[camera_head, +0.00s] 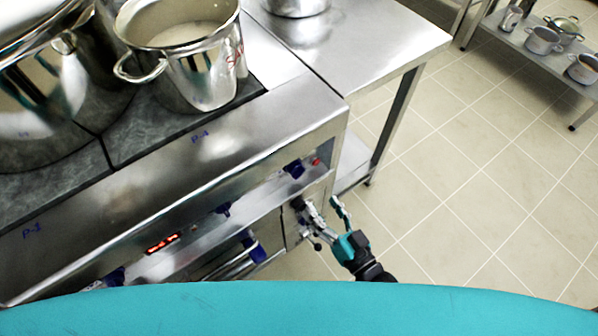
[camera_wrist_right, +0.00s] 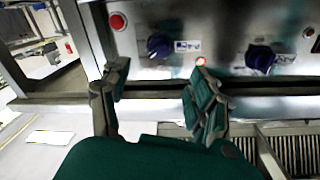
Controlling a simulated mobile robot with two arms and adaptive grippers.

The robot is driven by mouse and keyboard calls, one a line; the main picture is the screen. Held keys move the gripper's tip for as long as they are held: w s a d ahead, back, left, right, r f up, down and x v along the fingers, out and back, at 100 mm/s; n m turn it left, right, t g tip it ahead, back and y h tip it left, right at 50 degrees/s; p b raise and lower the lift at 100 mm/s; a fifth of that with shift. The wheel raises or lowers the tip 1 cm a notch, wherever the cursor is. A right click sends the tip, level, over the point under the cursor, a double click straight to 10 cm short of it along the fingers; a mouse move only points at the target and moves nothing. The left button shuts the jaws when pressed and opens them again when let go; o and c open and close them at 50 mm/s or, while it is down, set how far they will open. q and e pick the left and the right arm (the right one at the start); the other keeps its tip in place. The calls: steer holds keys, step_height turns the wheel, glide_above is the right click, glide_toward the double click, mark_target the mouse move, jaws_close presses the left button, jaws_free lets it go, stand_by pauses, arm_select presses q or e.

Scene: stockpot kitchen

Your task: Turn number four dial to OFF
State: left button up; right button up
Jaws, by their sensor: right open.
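The stove's front panel (camera_head: 270,190) carries several dark blue dials. The rightmost dial (camera_head: 294,168) is beside a red button (camera_head: 316,162). In the right wrist view, one dial (camera_wrist_right: 159,46) appears ahead of and between my fingers, with a small label beside it; its number and setting are too small to read. Another dial (camera_wrist_right: 260,58) is further right there. My right gripper (camera_head: 325,208) is open and empty, below and right of the rightmost dial, apart from it. Its fingers also show in the wrist view (camera_wrist_right: 160,88). My left gripper is out of view.
A steel pot (camera_head: 205,75) and a larger pot (camera_head: 50,110) stand on the stove top. A steel table (camera_head: 370,45) adjoins the stove's right side. Oven handles (camera_head: 252,246) stick out below the panel. The tiled floor (camera_head: 450,200) at right is clear.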

mark_target(299, 173)
steer(key=x, duration=1)
steer(key=shift+w, duration=0.15)
steer(key=shift+w+a, duration=0.35)
steer(key=shift+w, duration=0.2)
steer(key=shift+c, duration=0.4)
steer(key=c, duration=1.1)
steer(key=shift+n, duration=0.4)
steer(key=n, duration=0.4)
steer(key=shift+f+n, duration=0.1)
steer(key=shift+n, duration=0.2)
steer(key=n, duration=0.5)
steer(key=shift+n+y, duration=0.3)
steer(key=shift+n, duration=0.1)
